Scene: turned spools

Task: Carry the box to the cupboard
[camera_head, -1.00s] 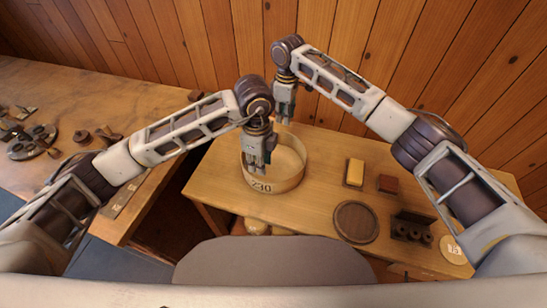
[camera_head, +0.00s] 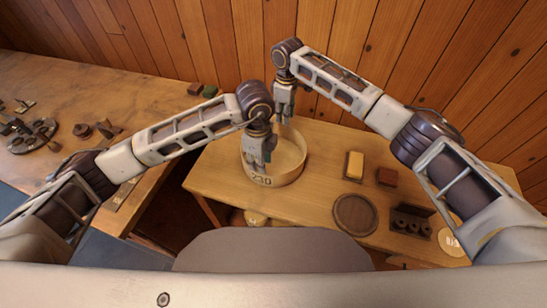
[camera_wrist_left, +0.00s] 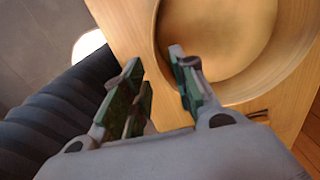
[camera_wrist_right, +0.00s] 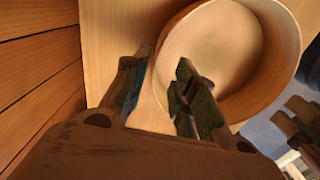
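The box is a round, open, pale wooden tub (camera_head: 288,177) with dark digits on its front, standing on the small wooden table. Its hollow fills much of the left wrist view (camera_wrist_left: 215,45) and the right wrist view (camera_wrist_right: 215,50). My left gripper (camera_head: 260,165) is at its near left rim, fingers apart, one over the inside and one outside. My right gripper (camera_head: 285,112) is at its far rim, fingers apart on either side of the wall in the right wrist view. I see neither gripper pressing on the wall. I cannot make out a cupboard.
On the table (camera_head: 320,205), right of the box, are a yellow block (camera_head: 355,163), a red-brown block (camera_head: 387,177), a dark round disc (camera_head: 355,214) and a dark rack (camera_head: 410,222). A workbench (camera_head: 90,88) with small parts stands left. A plank wall rises behind.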

